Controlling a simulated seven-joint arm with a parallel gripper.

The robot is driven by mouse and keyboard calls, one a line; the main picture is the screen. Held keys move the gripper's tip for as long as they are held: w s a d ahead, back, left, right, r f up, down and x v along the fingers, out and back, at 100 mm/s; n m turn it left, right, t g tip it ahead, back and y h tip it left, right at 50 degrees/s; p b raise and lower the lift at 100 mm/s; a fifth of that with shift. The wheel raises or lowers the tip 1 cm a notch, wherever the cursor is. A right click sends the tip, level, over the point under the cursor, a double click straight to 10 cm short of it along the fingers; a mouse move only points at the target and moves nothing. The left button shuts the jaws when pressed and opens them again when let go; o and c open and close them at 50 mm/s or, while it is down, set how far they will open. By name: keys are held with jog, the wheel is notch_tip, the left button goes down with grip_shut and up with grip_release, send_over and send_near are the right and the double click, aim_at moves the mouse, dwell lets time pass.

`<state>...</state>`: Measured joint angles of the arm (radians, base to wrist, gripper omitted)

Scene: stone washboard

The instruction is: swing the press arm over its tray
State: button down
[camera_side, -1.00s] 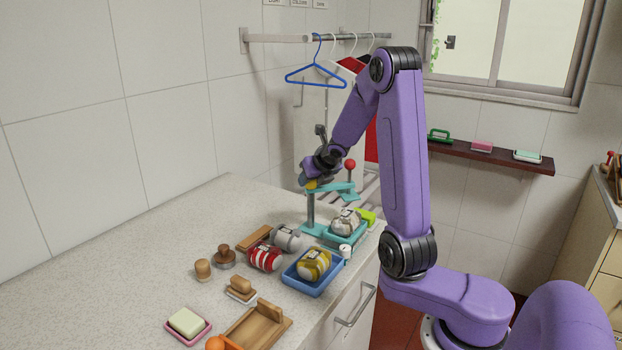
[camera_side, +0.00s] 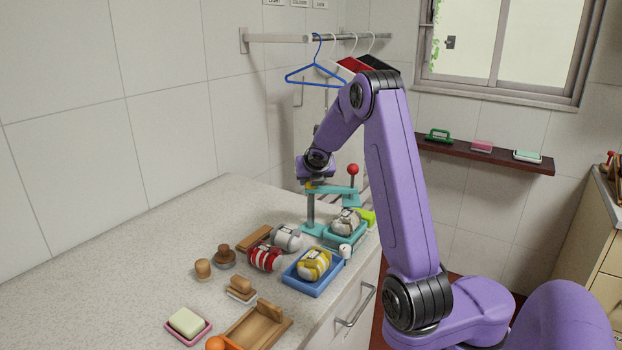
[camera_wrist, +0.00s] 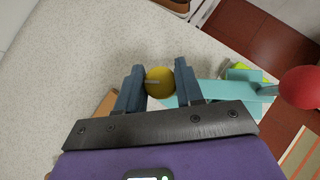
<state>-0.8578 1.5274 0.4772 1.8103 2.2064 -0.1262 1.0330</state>
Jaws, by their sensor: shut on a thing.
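In the wrist view the press arm (camera_wrist: 220,93) runs right from a yellow knob (camera_wrist: 160,81) to the red ball (camera_wrist: 302,88). My gripper (camera_wrist: 160,84) is shut on the yellow knob, one finger on each side. In the side view my gripper (camera_side: 311,183) is at the post's top. The teal tray (camera_side: 334,240) holds a pale wrapped bundle (camera_side: 346,221). The press arm's outer end is higher than the tray; exact alignment is unclear.
A blue tray (camera_side: 318,290) with a yellow-and-white bundle is nearer the camera. A red striped bundle (camera_side: 264,257), a grey bundle (camera_side: 286,237) and wooden tools lie left of it. A lime green item (camera_side: 366,217) is beside the teal tray. The counter's left is clear.

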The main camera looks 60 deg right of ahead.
jog(key=shift+w+r+m+g+h, duration=0.1)
jog(key=shift+m+g+h, duration=0.25)
jog(key=shift+m, duration=0.25)
jog(key=shift+d+m+g+h, duration=0.15)
jog(key=shift+m+g+h, duration=0.6)
jog(key=shift+m+g, duration=1.3)
jog(key=shift+m, duration=0.45)
jog(key=c, duration=0.7)
grip_release()
jog(key=shift+c, duration=0.2)
jog(key=v, duration=1.7)
jog(key=shift+s+a, duration=0.2)
jog(key=shift+s, duration=0.2)
